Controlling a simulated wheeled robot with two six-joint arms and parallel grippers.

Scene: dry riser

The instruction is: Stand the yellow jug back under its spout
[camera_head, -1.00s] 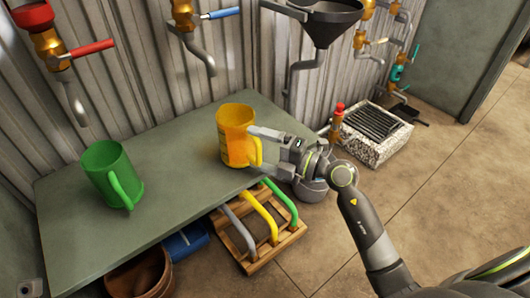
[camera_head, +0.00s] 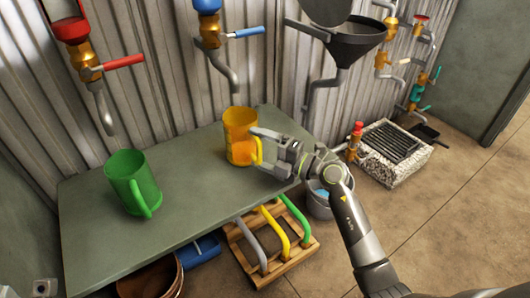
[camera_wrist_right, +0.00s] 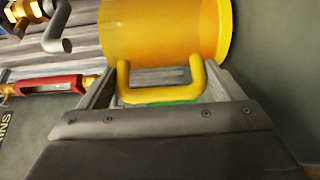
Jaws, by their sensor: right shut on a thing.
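The yellow jug (camera_head: 237,122) is upright at the back right part of the bench, its handle facing right. My right gripper (camera_head: 260,146) reaches in from the right and is shut on the jug's handle. In the right wrist view the jug's yellow body (camera_wrist_right: 165,30) fills the top and its handle (camera_wrist_right: 160,92) lies between my fingers. The grey spout (camera_head: 231,82) of the blue-handled valve hangs just above and slightly left of the jug. I cannot tell whether the jug's base touches the bench.
A green jug (camera_head: 130,178) stands on the bench (camera_head: 185,205) at the left, below the red-handled valve's spout (camera_head: 105,115). A black funnel (camera_head: 345,35) is at the right. A wooden rack (camera_head: 270,250) and a bucket (camera_head: 320,200) are below the bench. The bench between the jugs is clear.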

